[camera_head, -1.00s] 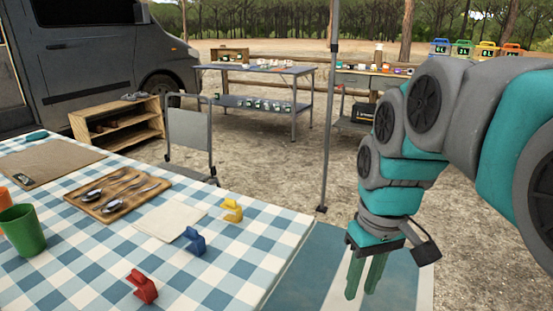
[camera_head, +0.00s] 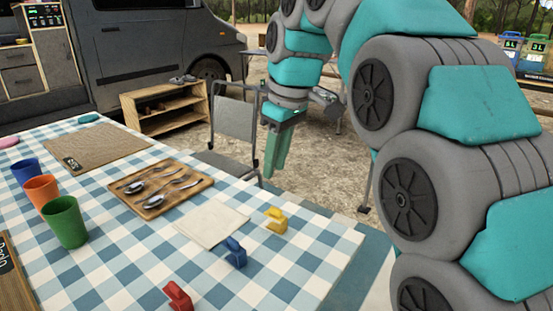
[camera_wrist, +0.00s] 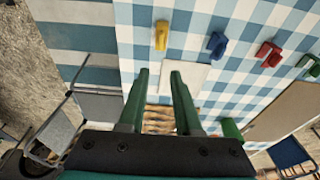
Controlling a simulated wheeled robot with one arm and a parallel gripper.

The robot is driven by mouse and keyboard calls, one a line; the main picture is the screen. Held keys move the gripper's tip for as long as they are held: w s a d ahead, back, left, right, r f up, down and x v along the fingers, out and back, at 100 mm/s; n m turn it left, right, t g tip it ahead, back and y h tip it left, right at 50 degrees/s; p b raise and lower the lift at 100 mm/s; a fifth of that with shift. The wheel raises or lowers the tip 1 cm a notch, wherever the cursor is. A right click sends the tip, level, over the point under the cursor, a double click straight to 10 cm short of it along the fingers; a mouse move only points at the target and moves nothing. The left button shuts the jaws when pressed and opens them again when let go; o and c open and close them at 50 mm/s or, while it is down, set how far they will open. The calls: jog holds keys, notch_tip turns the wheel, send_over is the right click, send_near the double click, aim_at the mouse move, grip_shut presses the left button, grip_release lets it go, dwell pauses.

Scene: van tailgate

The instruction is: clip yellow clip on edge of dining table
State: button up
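The yellow clip (camera_head: 276,219) lies on the blue-and-white checked cloth of the dining table (camera_head: 318,250), near the table's far right edge. In the wrist view the yellow clip (camera_wrist: 161,35) shows ahead of the fingertips, roughly in line with the gap between them. A blue clip (camera_head: 235,252) and a red clip (camera_head: 178,297) lie on the cloth nearer the front. My gripper (camera_head: 277,155) points down beyond the table's far edge, beside the chair, apart from all clips. In the wrist view its two green fingers (camera_wrist: 159,78) are apart, with nothing held between them.
A white napkin (camera_head: 212,224) lies beside the yellow clip. A wooden tray with spoons (camera_head: 160,188) and blue, orange and green cups (camera_head: 65,222) stand further left. A grey chair (camera_head: 235,125) stands behind the table. A low wooden shelf (camera_head: 165,105) is near the van.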

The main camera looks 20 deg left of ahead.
aim_at(276, 208)
jog(key=shift+s+d+b+x, duration=0.1)
jog(key=shift+d+b+x, duration=0.2)
jog(key=shift+b+x, duration=0.95)
jog(key=shift+s+d+b+x, duration=0.1)
jog(key=shift+d+b+x, duration=0.3)
jog(key=shift+x, duration=1.5)
jog(key=shift+s+d+b+x, duration=0.2)
jog(key=shift+b+x, duration=0.8)
jog(key=shift+x, duration=0.6)
jog(key=shift+f, duration=0.2)
jog(key=shift+c, duration=0.3)
grip_shut()
jog(key=shift+r, duration=0.1)
jog(key=shift+a+p+v, duration=0.15)
jog(key=shift+p+v, duration=0.35)
jog(key=shift+v, duration=0.35)
jog(key=shift+a+p+v, duration=0.15)
jog(key=shift+p+v, duration=0.3)
jog(key=shift+v, duration=0.35)
jog(key=shift+a+p+v, duration=0.2)
jog(key=shift+p+v, duration=0.3)
jog(key=shift+v, duration=0.35)
jog(key=shift+w+d, duration=0.1)
jog(key=shift+w, duration=0.15)
jog(key=shift+s, duration=0.1)
